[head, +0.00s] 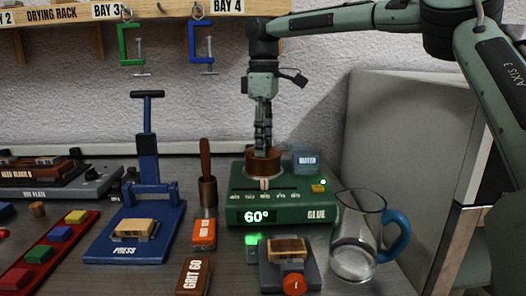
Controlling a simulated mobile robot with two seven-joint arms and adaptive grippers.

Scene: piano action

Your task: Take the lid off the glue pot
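The copper-brown glue pot (264,169) sits in the top of the green glue heater (275,210), whose display reads 60°. My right gripper (262,150) points straight down over the pot, its fingertips at the top of it. The fingers appear narrow and nearly edge-on and cover the middle of the pot's top. The lid and any knob on it are hard to make out behind the fingers. I cannot tell whether the fingers are closed on the lid. My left gripper is out of view.
A clear water container (305,158) stands close behind the heater's right side. A glass jug (356,240) with a blue handle is at the right front. Clamps (202,45) hang above.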

